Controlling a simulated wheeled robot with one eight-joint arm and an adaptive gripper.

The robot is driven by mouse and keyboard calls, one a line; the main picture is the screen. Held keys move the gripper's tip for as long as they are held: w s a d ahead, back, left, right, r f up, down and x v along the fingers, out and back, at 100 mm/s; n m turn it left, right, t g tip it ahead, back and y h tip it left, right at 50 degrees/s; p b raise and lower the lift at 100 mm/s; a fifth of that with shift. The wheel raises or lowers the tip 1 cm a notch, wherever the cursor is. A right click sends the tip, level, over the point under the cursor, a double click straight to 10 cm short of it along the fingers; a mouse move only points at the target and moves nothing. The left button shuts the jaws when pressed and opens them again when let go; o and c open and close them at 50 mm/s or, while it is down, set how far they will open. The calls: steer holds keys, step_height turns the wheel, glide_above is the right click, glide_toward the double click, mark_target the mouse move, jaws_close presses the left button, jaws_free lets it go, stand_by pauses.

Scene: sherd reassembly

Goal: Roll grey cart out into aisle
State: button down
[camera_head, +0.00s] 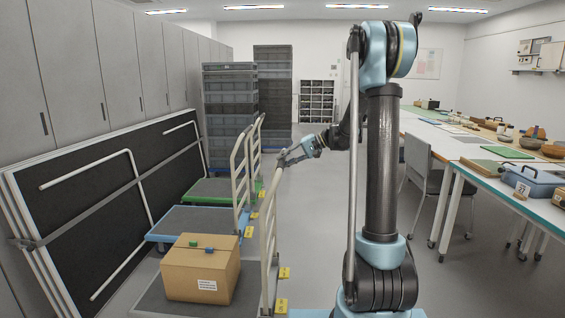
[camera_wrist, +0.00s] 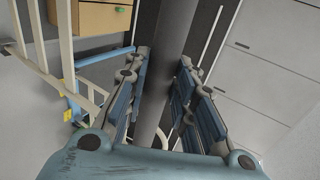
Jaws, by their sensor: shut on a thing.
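The grey cart (camera_head: 150,298) stands nearest at the lower left in the head view, with a cardboard box (camera_head: 203,272) on its deck. Its cream upright handle (camera_head: 268,235) rises at the deck's right end. My gripper (camera_head: 284,158) is at the top of this handle, shut on it. In the wrist view my gripper (camera_wrist: 165,58) has its two fingers on either side of a grey-looking bar (camera_wrist: 176,25). Part of the box (camera_wrist: 105,18) shows at the top left there. The contact itself is partly hidden by the fingers.
A blue cart (camera_head: 195,221) and a green cart (camera_head: 207,189) stand behind the grey one. Strapped dark panels (camera_head: 95,190) lean at the left. The grey aisle floor (camera_head: 320,215) is open to the right, bounded by a chair (camera_head: 420,165) and tables (camera_head: 515,178).

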steer(key=d, duration=0.9)
steer(key=shift+s, duration=0.3)
steer(key=shift+f, duration=0.15)
stand_by(0.3)
steer(key=c, duration=1)
jaws_free()
steer(key=shift+c, duration=0.2)
steer(key=shift+w, duration=0.1)
steer(key=v, duration=1)
